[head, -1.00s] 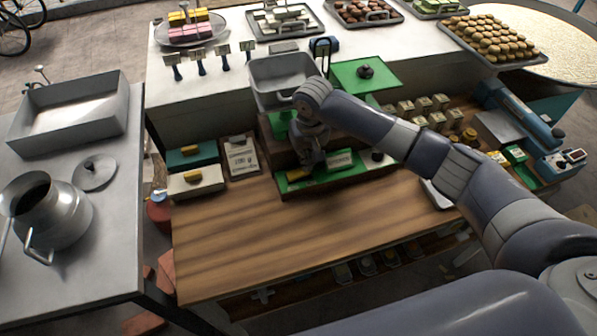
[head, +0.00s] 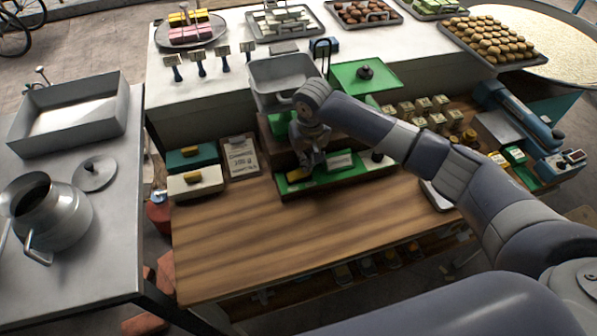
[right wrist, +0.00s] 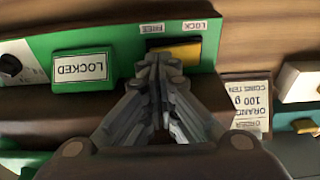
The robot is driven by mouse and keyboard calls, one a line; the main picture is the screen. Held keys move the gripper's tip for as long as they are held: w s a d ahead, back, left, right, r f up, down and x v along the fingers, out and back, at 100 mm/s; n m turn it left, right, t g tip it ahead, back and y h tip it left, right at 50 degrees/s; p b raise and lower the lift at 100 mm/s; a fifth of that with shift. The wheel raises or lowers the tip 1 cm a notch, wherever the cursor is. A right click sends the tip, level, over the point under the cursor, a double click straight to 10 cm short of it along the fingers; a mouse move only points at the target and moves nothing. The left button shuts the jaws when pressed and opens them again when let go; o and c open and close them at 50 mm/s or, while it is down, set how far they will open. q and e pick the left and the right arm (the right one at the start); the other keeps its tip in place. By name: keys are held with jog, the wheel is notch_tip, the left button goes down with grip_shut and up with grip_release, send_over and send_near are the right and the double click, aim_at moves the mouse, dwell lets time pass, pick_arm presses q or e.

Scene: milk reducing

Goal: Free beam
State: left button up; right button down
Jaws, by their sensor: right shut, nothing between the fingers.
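The scale's green base (head: 365,168) sits on the wooden bench under my right gripper (head: 306,169). A yellow slider (head: 297,176) is at its left part, with a LOCKED sign (head: 340,161) to its right. In the right wrist view, the yellow slider (right wrist: 190,50) lies under the LOCK label (right wrist: 196,27), beside the FREE label (right wrist: 152,28). The sign (right wrist: 82,66) reads LOCKED. My right gripper (right wrist: 158,64) is shut and empty, its tips at the slider's FREE-side end; I cannot tell whether they touch. My left gripper is not in view.
A grey pan (head: 283,76) and a green plate with a dark knob (head: 366,73) stand behind my arm. An order card (head: 240,156) and two boxes (head: 193,181) lie left of the base. The front of the wooden bench (head: 290,240) is clear.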

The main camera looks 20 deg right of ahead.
jog(key=shift+f+b, duration=0.4)
jog(key=shift+f, duration=0.85)
dwell(0.8)
jog(key=shift+r, duration=0.1)
jog(key=shift+r+p, duration=0.95)
jog(key=shift+r, duration=2.55)
jog(key=shift+f, duration=0.1)
